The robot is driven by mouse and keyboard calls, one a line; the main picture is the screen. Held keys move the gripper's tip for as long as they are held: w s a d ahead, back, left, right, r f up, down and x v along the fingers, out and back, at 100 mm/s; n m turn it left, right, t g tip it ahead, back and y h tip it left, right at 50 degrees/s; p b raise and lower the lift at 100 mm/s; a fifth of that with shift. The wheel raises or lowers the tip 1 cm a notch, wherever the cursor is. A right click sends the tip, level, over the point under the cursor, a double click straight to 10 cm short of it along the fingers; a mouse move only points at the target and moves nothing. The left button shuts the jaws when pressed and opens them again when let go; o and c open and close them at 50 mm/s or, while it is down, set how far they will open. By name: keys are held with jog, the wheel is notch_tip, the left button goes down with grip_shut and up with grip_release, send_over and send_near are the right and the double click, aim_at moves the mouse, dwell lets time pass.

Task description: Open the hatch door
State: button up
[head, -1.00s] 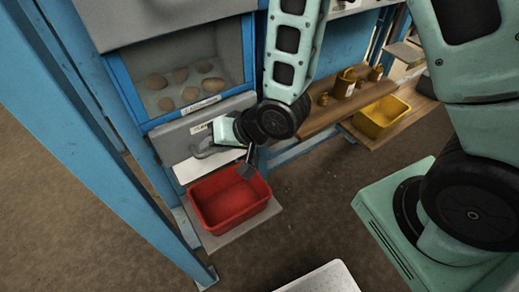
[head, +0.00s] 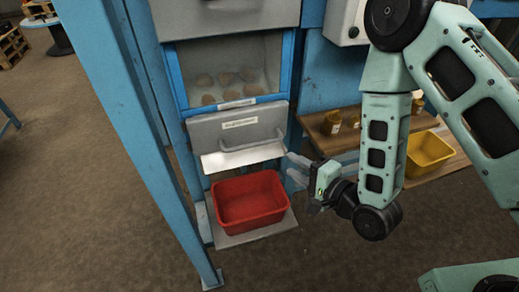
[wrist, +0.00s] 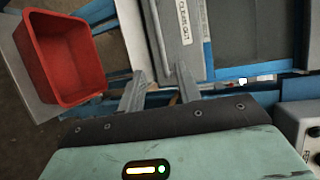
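The hatch door looks to be the grey panel (head: 215,130) with a white label, below the window in the blue frame. A grey bar handle (head: 252,145) runs along its lower part, and a pale white surface shows beneath it. I cannot tell whether the panel is shut or partly open. My gripper (head: 292,170) is to the right of the handle and apart from it, with nothing held. The wrist view shows the two fingers of my gripper (wrist: 160,78) spread apart, with the grey panel (wrist: 190,35) and its label beyond them.
A red bin (head: 250,200) stands on a low shelf (head: 228,240) below the panel. Several round lumps lie behind the window (head: 230,75). To the right are a wooden shelf (head: 350,143) with jars and a yellow bin (head: 430,152). A blue post (head: 130,130) rises at the left.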

aim_at(258, 145)
jog(key=b+x, duration=0.5)
jog(key=x, duration=1)
jog(key=shift+b, duration=0.35)
grip_shut()
